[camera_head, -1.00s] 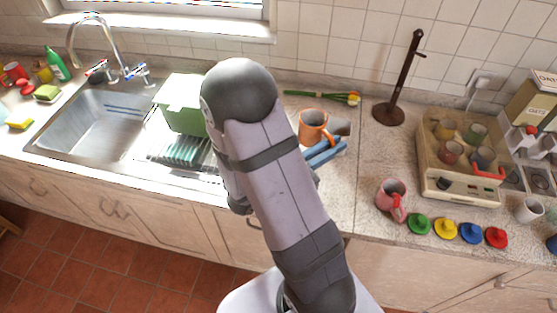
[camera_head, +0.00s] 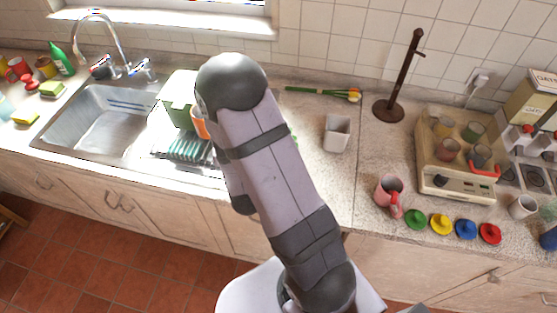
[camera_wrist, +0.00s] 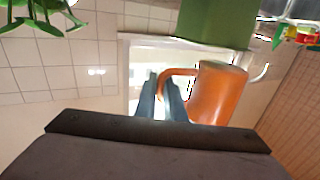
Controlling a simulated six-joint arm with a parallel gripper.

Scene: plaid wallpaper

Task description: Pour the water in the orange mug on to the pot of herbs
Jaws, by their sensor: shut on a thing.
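The orange mug (camera_wrist: 215,95) is held by its handle between the fingertips of my gripper (camera_wrist: 162,82) in the wrist view. In the head view only a strip of the mug (camera_head: 199,124) shows left of my arm, above the draining area; my gripper is hidden there. I cannot see the water or tell how far the mug is tilted. Green leaves (camera_wrist: 38,14), probably the herbs, show at the top left of the wrist view; their pot is out of frame. In the head view a little green (camera_head: 293,134) peeks from behind my arm.
A green box (camera_head: 178,98) and dish rack (camera_head: 186,149) stand beside the sink (camera_head: 100,125).

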